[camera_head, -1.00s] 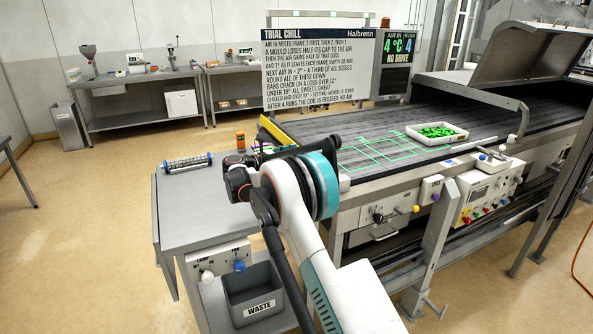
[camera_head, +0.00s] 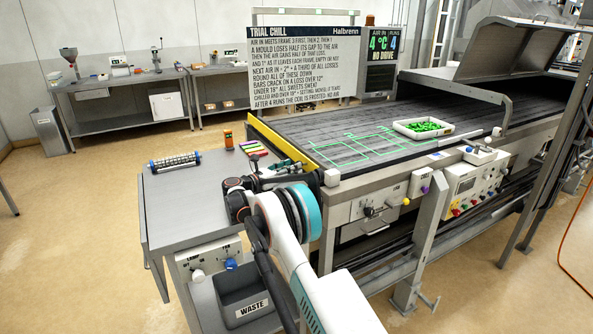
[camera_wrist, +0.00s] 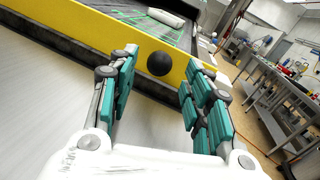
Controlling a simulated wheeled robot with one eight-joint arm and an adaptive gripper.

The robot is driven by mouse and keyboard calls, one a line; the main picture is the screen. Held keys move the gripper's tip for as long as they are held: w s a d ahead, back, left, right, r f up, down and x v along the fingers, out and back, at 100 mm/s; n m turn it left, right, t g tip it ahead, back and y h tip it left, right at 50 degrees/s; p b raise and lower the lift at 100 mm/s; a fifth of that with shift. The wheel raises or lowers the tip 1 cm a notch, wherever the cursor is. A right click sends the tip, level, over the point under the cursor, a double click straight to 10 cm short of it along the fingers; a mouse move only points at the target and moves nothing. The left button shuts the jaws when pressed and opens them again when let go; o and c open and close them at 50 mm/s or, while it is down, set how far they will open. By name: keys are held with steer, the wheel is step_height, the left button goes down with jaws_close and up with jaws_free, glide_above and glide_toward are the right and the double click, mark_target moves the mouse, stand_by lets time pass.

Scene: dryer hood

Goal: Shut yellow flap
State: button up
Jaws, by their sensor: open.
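The yellow flap (camera_head: 274,140) is a long strip along the near-left end of the dark conveyor belt. In the wrist view the yellow flap (camera_wrist: 100,38) crosses the upper part as a panel with a round black knob (camera_wrist: 161,63) on its face. My gripper (camera_wrist: 160,78) has its teal-padded fingers spread, one on each side of the knob in the picture. I cannot tell whether they touch the flap. In the head view my gripper (camera_head: 292,167) is by the flap's near end, partly hidden by my arm.
A grey side table (camera_head: 195,210) holds a roller (camera_head: 175,161), an orange object (camera_head: 228,140) and coloured strips (camera_head: 253,148). A white tray of green pieces (camera_head: 423,128) sits on the belt (camera_head: 370,118). A raised hood (camera_head: 520,50) stands right. A waste bin (camera_head: 245,297) is below.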

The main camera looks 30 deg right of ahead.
steer(key=shift+b+x, duration=0.35)
steer(key=shift+x, duration=1.25)
steer(key=shift+r, duration=0.1)
steer(key=c, duration=1.1)
